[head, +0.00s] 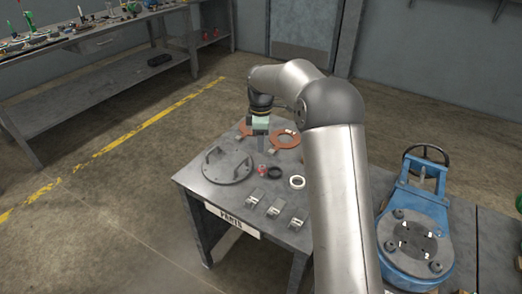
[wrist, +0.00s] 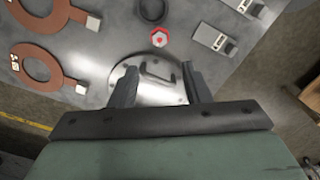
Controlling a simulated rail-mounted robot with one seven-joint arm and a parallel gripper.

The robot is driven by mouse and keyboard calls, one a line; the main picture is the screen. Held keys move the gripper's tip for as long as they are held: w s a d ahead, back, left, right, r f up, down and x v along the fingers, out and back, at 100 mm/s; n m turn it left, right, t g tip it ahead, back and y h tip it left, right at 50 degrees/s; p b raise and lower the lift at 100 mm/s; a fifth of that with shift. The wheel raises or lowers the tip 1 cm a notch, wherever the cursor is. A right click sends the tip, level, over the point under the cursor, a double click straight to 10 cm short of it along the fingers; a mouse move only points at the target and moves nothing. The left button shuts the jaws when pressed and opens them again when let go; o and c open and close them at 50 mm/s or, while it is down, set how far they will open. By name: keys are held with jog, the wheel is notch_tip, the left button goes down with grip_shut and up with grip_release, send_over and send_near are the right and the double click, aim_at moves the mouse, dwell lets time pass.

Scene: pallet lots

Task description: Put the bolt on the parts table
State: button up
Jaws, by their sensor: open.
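The parts table (head: 222,197) is a grey metal table with a "PARTS" label on its front edge. My gripper (head: 261,147) points down above it, near the round handled cover. In the wrist view, my gripper (wrist: 160,78) has its two fingers apart, with nothing held between them. Several dark round bolt-like heads (head: 398,213) sit on the blue valve-like body (head: 433,207) at the right.
A cluttered workbench (head: 100,45) stands at the back left.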

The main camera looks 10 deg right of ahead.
jog(key=s+d+r+m, duration=0.1)
jog(key=s+r+m, duration=0.25)
jog(key=s, duration=0.65)
jog(key=s+d+r+m, duration=0.1)
jog(key=s+r+m, duration=0.3)
jog(key=s, duration=0.7)
jog(key=s+f+m, duration=0.2)
jog(key=s+m, duration=0.2)
jog(key=s, duration=0.5)
jog(key=s+d+f+m, duration=0.1)
jog(key=s+f+m, duration=0.2)
jog(key=s, duration=0.6)
jog(key=shift+s+f+m, duration=0.2)
jog(key=shift+f+m, duration=0.15)
jog(key=shift+m, duration=0.3)
notch_tip(320, 180, up, 7)
jog(key=p, duration=0.6)
jog(key=shift+a, duration=0.45)
jog(key=shift+f, duration=0.1)
